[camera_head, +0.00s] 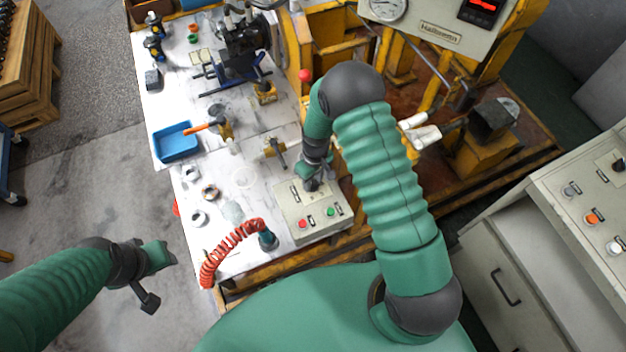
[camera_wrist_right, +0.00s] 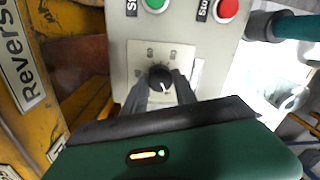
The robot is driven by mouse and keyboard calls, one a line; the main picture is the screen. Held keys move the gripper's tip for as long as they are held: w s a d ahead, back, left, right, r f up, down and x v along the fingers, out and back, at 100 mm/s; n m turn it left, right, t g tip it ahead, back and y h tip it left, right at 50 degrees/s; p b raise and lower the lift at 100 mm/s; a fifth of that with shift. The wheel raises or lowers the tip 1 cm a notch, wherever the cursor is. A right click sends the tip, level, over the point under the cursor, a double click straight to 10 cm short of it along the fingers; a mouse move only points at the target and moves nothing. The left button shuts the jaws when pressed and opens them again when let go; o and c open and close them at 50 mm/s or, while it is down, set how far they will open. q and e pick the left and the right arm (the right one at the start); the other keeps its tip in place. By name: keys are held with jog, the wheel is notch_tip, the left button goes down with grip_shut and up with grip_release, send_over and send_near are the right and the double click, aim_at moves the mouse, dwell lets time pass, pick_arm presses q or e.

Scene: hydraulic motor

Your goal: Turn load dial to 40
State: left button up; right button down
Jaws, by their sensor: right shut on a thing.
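The load dial (camera_wrist_right: 160,77) is a black knob with a white pointer mark on a pale square plate, seen in the right wrist view. The numbers around it are too small to read surely. The dial sits on a grey control box (camera_head: 325,228) at the table's front right edge. My right gripper (camera_wrist_right: 160,88) is shut on the dial, with one finger at each side. In the head view my right gripper (camera_head: 316,184) is over the back of the box and hides the dial. My left gripper (camera_head: 157,277) hangs over the floor at the left, away from the table, its fingers apart.
The box has a red button (camera_head: 303,223) and a green button (camera_head: 330,212). A coiled red hose (camera_head: 228,250) lies beside it. A blue tray (camera_head: 175,143) and several small parts lie on the table. A yellow press frame with a gauge (camera_head: 384,8) stands behind.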

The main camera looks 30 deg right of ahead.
jog(key=shift+m, duration=0.7)
jog(key=m, duration=0.8)
jog(key=shift+s+m+t, duration=0.1)
jog(key=shift+m+t, duration=0.2)
jog(key=shift+m, duration=0.1)
jog(key=m+p, duration=0.1)
jog(key=m, duration=0.2)
jog(key=shift+m, duration=0.3)
jog(key=m+p, duration=0.1)
jog(key=m, duration=0.3)
jog(key=shift+s+m, duration=0.1)
jog(key=shift+m, duration=0.2)
jog(key=m+p, duration=0.1)
jog(key=m, duration=0.4)
jog(key=shift+a+h+p, duration=0.1)
jog(key=shift+h+p, duration=0.3)
jog(key=shift+m, duration=0.3)
